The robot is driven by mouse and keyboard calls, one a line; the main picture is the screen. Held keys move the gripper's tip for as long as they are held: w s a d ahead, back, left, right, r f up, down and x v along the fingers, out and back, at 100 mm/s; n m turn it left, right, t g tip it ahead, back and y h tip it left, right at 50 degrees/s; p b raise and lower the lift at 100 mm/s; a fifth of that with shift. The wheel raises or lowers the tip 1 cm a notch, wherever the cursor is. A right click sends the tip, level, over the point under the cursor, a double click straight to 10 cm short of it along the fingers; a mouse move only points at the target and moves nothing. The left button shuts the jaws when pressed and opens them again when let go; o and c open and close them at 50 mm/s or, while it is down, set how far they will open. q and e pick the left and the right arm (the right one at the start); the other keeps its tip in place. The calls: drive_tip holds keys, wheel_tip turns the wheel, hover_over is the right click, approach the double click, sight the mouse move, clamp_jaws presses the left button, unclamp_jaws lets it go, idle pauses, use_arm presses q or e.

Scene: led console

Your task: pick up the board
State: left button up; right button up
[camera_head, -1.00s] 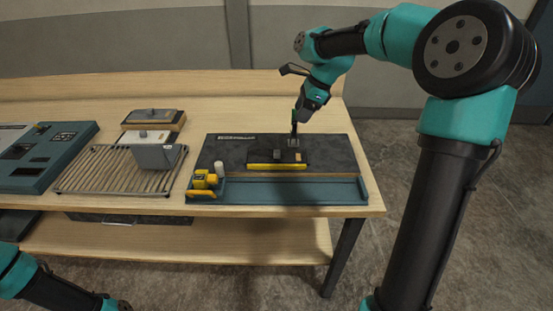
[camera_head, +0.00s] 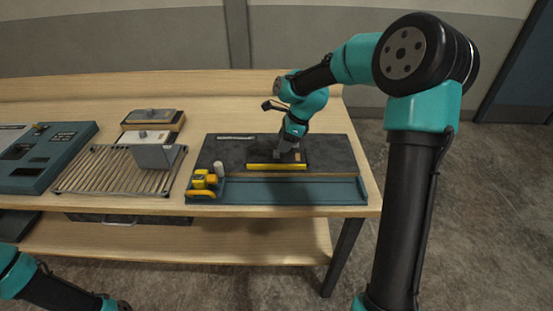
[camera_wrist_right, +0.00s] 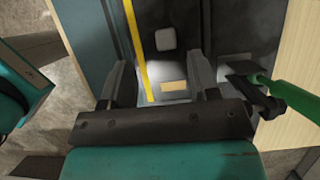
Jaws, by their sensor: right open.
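The board (camera_head: 262,160) is a small dark plate with a yellow front edge, lying on the dark mat (camera_head: 330,150). In the right wrist view the board (camera_wrist_right: 183,58) shows a yellow stripe, a pale square block and a tan label. My right gripper (camera_head: 289,154) is low over the board's right half and hides part of it. In the wrist view the right gripper's fingers (camera_wrist_right: 160,82) are apart, one by the yellow stripe side and one toward the other side, with nothing clamped between them. Whether they touch the board is unclear. My left gripper is not visible.
A blue tray (camera_head: 290,190) runs along the bench front, with a yellow item (camera_head: 203,182) and a white cylinder (camera_head: 218,168) at its left end. A slatted rack (camera_head: 95,176) holding a grey block (camera_head: 156,156) and a blue console (camera_head: 50,165) stand further left.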

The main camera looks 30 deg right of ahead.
sight(276, 151)
drive_tip(key=shift+w+x, duration=0.15)
drive_tip(key=shift+x, duration=1.1)
drive_tip(key=shift+w+x, duration=0.2)
drive_tip(key=shift+x, duration=1.1)
drive_tip(key=shift+d, duration=0.15)
clamp_jaws()
